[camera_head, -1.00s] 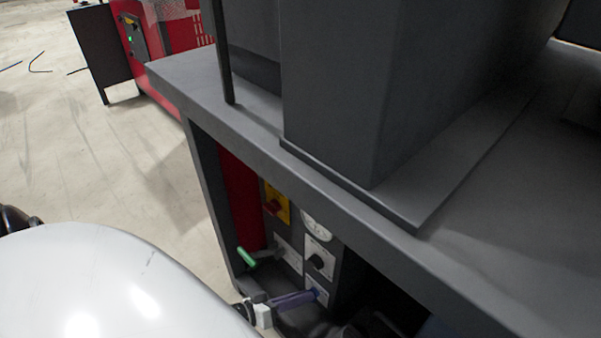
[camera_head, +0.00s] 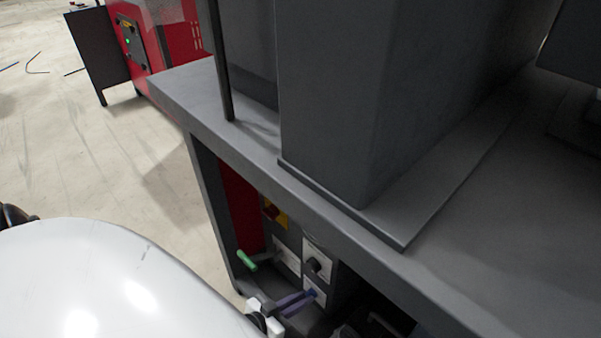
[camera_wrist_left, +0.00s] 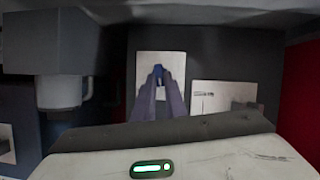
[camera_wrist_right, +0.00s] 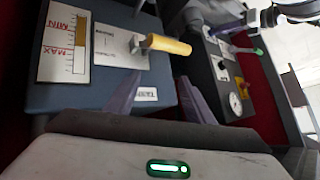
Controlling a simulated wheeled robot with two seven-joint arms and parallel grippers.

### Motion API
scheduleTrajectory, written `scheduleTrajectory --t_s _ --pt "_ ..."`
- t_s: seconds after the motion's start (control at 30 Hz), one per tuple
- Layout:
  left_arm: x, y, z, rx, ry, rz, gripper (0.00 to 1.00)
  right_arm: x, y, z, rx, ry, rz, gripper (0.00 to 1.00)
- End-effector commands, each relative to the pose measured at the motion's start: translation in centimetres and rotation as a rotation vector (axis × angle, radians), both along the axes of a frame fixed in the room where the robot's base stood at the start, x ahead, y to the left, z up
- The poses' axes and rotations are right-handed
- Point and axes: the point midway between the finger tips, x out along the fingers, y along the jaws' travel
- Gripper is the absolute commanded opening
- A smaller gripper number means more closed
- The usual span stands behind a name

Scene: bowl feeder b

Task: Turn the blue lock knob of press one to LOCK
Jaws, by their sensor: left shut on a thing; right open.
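The blue lock knob (camera_head: 313,292) sits on a white plate low on the control panel under the table. In the left wrist view the knob (camera_wrist_left: 158,70) shows between the fingertips, mostly hidden by them. My left gripper (camera_head: 302,297) is shut on it, with its purple fingers reaching straight to the panel. The plate's lettering is too small to read, so I cannot tell the knob's setting. My right gripper (camera_wrist_right: 158,82) is open and empty, in front of a blue-grey box with a yellow-handled lever (camera_wrist_right: 167,45).
A green-handled lever (camera_head: 246,260), a black knob (camera_head: 315,265) and a red switch on a yellow plate (camera_head: 272,212) are close to my left gripper. The table top (camera_head: 265,170) overhangs the panel. A round gauge (camera_wrist_right: 235,103) shows in the right wrist view. Open floor lies left.

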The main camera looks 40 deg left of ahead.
Motion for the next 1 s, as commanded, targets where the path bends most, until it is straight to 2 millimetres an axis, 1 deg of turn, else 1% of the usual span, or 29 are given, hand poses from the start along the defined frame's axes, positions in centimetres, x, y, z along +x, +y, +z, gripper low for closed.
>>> scheduleTrajectory --t_s 0.03,0.43,0.47,0.5,0.57,0.87,1.0 --pt "0.8 -0.3 0.2 0.004 -0.006 0.000 0.00 0.0 0.0 -0.2 -0.001 0.001 0.000 0.48" --pt "0.8 -0.3 0.1 0.012 -0.006 -0.001 0.00 0.0 -0.1 -0.4 -0.004 0.004 -0.001 0.48" --pt "0.8 -0.3 0.2 0.012 -0.006 -0.001 0.13 0.0 -0.1 -0.4 -0.004 0.004 -0.001 0.48" --pt "0.8 -0.3 0.1 0.012 -0.005 -0.001 0.19 0.0 -0.1 -0.4 -0.004 0.003 -0.001 0.48" --pt "0.8 -0.3 0.1 0.012 -0.005 -0.001 0.29 0.0 -0.1 -0.3 -0.003 0.004 -0.002 0.48" --pt "0.4 -0.1 0.1 0.013 -0.003 0.001 0.30 0.1 0.0 -0.1 -0.001 0.000 -0.002 0.48" --pt "-0.4 0.1 0.5 0.013 -0.001 0.001 0.30 0.1 -0.1 0.5 -0.006 -0.003 -0.002 0.48"
